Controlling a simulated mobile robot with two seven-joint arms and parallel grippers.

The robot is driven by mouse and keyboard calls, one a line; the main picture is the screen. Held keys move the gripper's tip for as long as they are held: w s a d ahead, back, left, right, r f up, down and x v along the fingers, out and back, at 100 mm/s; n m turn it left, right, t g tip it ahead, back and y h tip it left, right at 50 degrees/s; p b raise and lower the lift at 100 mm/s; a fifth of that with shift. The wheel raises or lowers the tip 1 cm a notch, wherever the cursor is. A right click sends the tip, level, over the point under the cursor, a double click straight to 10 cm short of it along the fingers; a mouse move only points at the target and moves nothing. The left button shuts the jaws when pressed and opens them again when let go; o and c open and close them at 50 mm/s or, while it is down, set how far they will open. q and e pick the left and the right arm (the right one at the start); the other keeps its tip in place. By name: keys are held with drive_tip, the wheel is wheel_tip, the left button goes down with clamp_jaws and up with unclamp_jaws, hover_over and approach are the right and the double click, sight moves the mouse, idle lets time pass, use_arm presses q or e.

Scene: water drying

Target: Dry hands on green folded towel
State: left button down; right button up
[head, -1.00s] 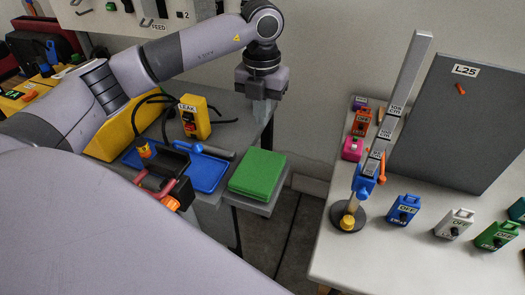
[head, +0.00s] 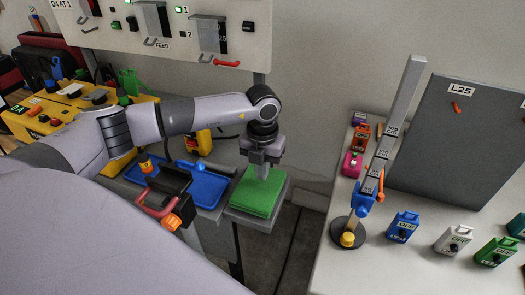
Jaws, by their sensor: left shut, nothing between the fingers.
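The green folded towel (head: 257,195) lies flat on a small grey shelf at the right end of the grey bench. My left gripper (head: 263,177) points straight down over the towel, with its shut fingertips at or just above the towel's upper half. I cannot tell for certain whether they touch it. Nothing is held in the fingers. My right gripper is not in view.
A blue tray (head: 209,190) sits left of the towel, with a dark box with a red handle (head: 160,205) before it. A white table (head: 400,265) at right carries a pole (head: 400,100), a grey panel (head: 450,140) and several small coloured boxes. A floor gap separates bench and table.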

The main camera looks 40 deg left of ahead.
sight(259, 188)
use_arm(q)
drive_tip(key=shift+f, duration=1.1)
